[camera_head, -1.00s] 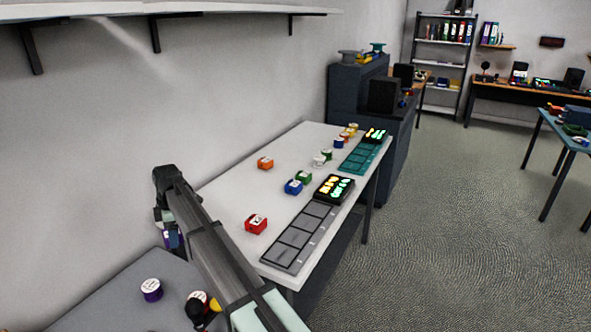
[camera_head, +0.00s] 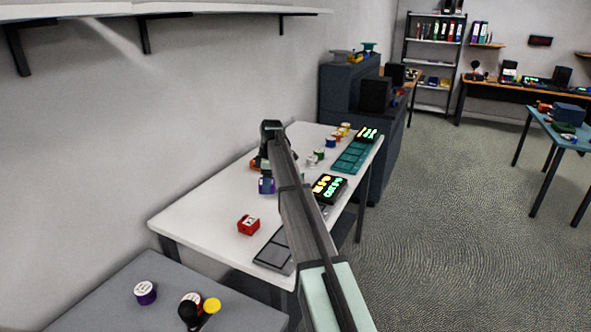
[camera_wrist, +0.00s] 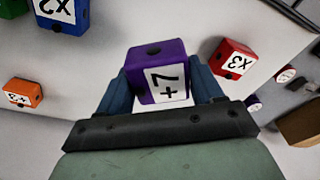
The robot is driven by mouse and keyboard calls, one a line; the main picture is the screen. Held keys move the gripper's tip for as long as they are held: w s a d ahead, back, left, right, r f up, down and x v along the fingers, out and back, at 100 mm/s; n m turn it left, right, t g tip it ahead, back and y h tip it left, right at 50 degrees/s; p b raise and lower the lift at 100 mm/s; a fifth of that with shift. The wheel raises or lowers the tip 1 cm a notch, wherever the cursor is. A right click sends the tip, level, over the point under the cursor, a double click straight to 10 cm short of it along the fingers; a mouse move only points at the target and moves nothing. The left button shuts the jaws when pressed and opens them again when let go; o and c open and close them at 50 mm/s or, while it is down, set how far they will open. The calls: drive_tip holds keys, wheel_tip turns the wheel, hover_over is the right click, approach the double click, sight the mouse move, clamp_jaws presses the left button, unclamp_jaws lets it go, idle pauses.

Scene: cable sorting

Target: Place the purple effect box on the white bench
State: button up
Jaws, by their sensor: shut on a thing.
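The purple effect box (camera_wrist: 158,72) is between the two fingers of my gripper (camera_wrist: 160,88) in the wrist view, with a white label on its face. My gripper is shut on it.
A red box (camera_head: 248,225) sits nearer on the bench; it also shows in the wrist view (camera_wrist: 232,61). The wrist view shows a blue box (camera_wrist: 62,12) and an orange box (camera_wrist: 22,93). A black panel with lit buttons (camera_head: 329,188) lies right. The bench's near left is clear.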

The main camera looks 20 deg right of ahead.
sight(275, 203)
drive_tip(key=w+d+r+m, duration=0.2)
drive_tip(key=w+d, duration=0.1)
drive_tip(key=d, duration=0.1)
drive_tip(key=shift+s+a+f+m+t, duration=0.1)
drive_tip(key=shift+f+m, duration=0.6)
drive_tip(key=shift+f, duration=0.95)
drive_tip(key=shift+a+f+m+t, duration=0.1)
drive_tip(key=shift+f+m, duration=0.6)
drive_tip(key=shift+f, duration=0.9)
drive_tip(key=shift+s+f+m+t, duration=0.1)
drive_tip(key=shift+f+m, duration=0.6)
drive_tip(key=shift+f, duration=0.95)
drive_tip(key=shift+f, duration=0.15)
drive_tip(key=o, duration=1.1)
drive_tip(key=shift+o, duration=0.2)
wheel_tip(275, 203, up, 12)
drive_tip(key=s+d, duration=0.1)
